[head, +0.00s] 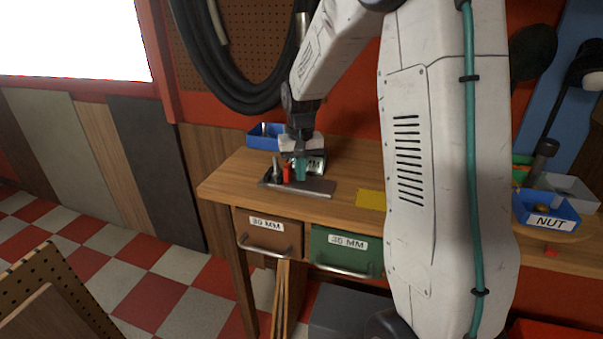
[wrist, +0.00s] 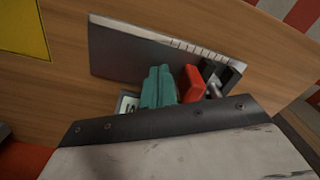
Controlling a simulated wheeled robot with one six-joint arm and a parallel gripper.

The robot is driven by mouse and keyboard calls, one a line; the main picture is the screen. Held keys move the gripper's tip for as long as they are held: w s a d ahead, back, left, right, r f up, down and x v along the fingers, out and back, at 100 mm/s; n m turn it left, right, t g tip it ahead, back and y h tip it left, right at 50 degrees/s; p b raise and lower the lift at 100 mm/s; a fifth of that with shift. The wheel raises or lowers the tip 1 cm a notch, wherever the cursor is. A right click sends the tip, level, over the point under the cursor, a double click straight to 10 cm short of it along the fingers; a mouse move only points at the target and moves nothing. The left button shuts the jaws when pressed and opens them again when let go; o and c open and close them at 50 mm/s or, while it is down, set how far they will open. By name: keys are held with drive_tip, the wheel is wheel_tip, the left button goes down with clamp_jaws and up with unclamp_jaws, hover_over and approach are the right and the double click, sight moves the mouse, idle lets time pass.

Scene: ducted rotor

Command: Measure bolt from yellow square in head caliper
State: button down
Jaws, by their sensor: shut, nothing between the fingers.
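The caliper (head: 312,190) lies on the wooden bench as a grey plate, with a red block (head: 287,174) and dark upright jaws at its left end. In the wrist view the plate (wrist: 130,52) has scale marks along one edge, and the red block (wrist: 191,82) stands beside the dark jaws (wrist: 228,76). My gripper (head: 301,168) is just above the caliper, next to the red block. Its teal fingers (wrist: 158,86) are shut and empty. The yellow square (head: 371,199) looks bare where it shows; it also shows in the wrist view (wrist: 22,25). I cannot make out a bolt clearly.
A small display box (head: 317,164) stands behind the caliper. A blue bin (head: 262,138) is at the back left. A blue NUT bin (head: 546,208) is at the right. Drawers marked 30 MM (head: 266,236) and 36 MM (head: 346,250) are below the benchtop.

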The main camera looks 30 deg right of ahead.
drive_tip(key=shift+r, duration=0.1)
wheel_tip(320, 180, up, 8)
idle(0.8)
idle(0.4)
drive_tip(key=s+a+r+n, duration=0.1)
drive_tip(key=s+a, duration=0.3)
drive_tip(key=s, duration=0.6)
drive_tip(key=s+a+r+n+t, duration=0.1)
drive_tip(key=s+a, duration=0.4)
drive_tip(key=s, duration=0.5)
drive_tip(key=s+a+r+n, duration=0.2)
drive_tip(key=s+a, duration=0.3)
drive_tip(key=s, duration=0.6)
drive_tip(key=shift+r, duration=0.2)
idle(0.4)
